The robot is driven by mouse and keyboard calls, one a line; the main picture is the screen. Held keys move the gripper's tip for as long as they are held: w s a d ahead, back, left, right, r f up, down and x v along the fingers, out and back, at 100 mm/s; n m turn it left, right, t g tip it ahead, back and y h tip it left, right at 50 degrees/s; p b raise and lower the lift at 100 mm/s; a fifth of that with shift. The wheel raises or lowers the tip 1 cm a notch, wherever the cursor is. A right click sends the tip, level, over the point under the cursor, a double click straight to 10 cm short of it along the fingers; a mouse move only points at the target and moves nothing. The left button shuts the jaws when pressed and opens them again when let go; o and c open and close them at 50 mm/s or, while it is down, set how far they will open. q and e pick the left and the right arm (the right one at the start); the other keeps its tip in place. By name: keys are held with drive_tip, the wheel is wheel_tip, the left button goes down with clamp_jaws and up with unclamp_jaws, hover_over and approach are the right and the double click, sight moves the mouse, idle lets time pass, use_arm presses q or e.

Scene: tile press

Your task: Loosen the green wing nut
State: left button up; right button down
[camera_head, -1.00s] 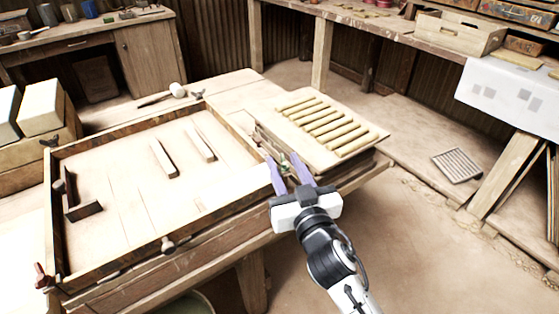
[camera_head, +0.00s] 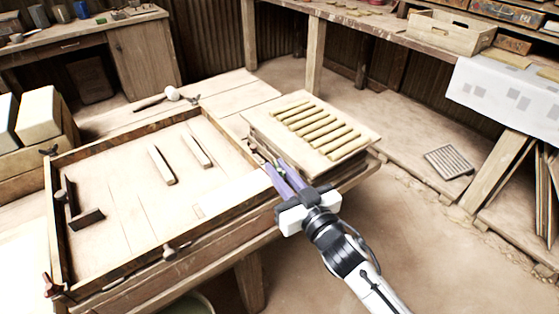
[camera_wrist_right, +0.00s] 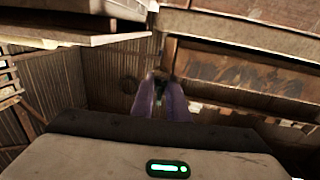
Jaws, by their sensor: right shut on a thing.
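The green wing nut (camera_wrist_right: 159,98) shows only as a small green patch between my finger pads in the right wrist view; most of it is hidden by the fingers. It sits at the right side of the wooden press frame (camera_head: 110,282), beside the board of bars. My right gripper (camera_head: 273,169) has its purple fingers close together, shut on the wing nut. The fingers (camera_wrist_right: 164,85) also show close together in the right wrist view. My left gripper is not in view.
A board (camera_head: 363,133) with several yellowish bars lies just beyond my right fingers. A red wing nut (camera_head: 47,284) is at the frame's near left corner. A mallet (camera_head: 172,93) lies behind the frame.

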drive_tip(key=shift+r+n+g+y+p, duration=0.2)
drive_tip(key=shift+n+g+y+p, duration=0.45)
drive_tip(key=shift+y, duration=0.35)
drive_tip(key=shift+f, duration=0.2)
drive_tip(key=c, duration=1.7)
unclamp_jaws()
drive_tip(key=v, duration=1)
drive_tip(key=shift+s+d, duration=0.1)
drive_tip(key=shift+d, duration=0.05)
drive_tip(key=shift+f, duration=0.15)
